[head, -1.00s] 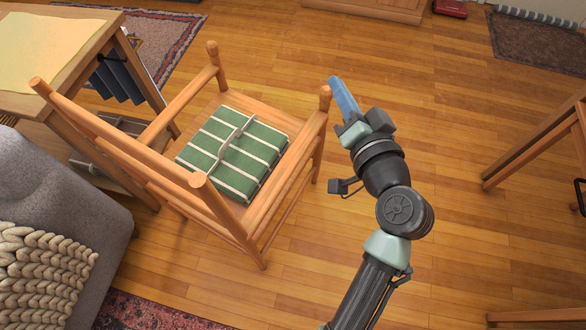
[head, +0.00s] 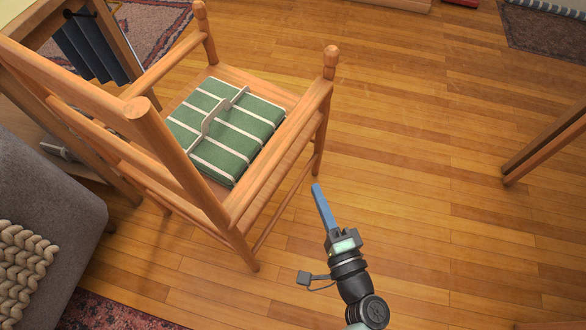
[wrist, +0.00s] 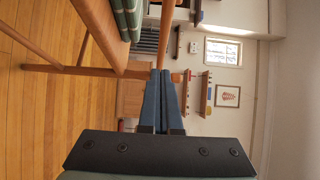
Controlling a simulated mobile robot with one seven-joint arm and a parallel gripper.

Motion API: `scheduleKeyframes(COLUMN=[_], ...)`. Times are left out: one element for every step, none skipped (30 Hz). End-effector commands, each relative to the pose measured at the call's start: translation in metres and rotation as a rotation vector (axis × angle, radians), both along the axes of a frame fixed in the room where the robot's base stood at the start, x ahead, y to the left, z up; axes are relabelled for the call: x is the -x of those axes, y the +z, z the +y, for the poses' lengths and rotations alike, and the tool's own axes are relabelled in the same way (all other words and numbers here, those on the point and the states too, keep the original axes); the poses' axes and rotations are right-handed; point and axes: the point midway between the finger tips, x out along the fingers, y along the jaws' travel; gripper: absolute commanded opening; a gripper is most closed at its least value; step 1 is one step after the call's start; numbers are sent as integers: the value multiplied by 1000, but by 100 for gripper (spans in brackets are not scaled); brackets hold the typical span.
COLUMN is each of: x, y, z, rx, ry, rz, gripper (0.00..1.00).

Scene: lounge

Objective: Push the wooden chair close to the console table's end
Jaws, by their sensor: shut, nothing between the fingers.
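The wooden chair (head: 284,138) stands upright left of centre in the head view. The console table's wooden end (head: 40,28) shows at the upper left, partly cut off by the frame and partly behind the chair's back. My gripper (head: 318,188) is shut and empty, just right of the chair's near right side and low. It seems apart from the chair, though contact is hard to judge. In the wrist view, the shut fingers (wrist: 161,75) point toward the chair's rails (wrist: 102,38).
A grey sofa (head: 60,200) with a knitted throw (head: 25,262) is at the lower left. Another wooden piece of furniture (head: 545,143) stands at the right edge. Patterned rugs lie at the top left and top right (head: 545,27). The floor right of the chair is clear.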

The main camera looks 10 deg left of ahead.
Motion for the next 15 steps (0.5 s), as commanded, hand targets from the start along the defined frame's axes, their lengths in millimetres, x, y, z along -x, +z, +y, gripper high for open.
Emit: scheduleKeyframes(x=[-11,-17,-24,-29,-35,-41,-46,-47,-48,-48,-49,-51,-51,-52,-53], y=[-2,-2,-2,-2,-2,-2,-1,-2,-2,-2,-1,-1,-1,-1,0], z=[7,10,15,18,22,26,29,34,41,45,49,54,57,59,61], rx=[2,2,2,2,2,1,2,2,1,1,1,2,2,2,1], ry=[4,4,5,4,4,4,4,4,5,4,3,4,3,2,1], rz=[-3,-3,-3,-3,-3,-2,-3,-1,0,0,0,-1,-1,-1,-1], gripper=[0,0,0,0,0,0,0,0,0,0,0,0,0,0,0])
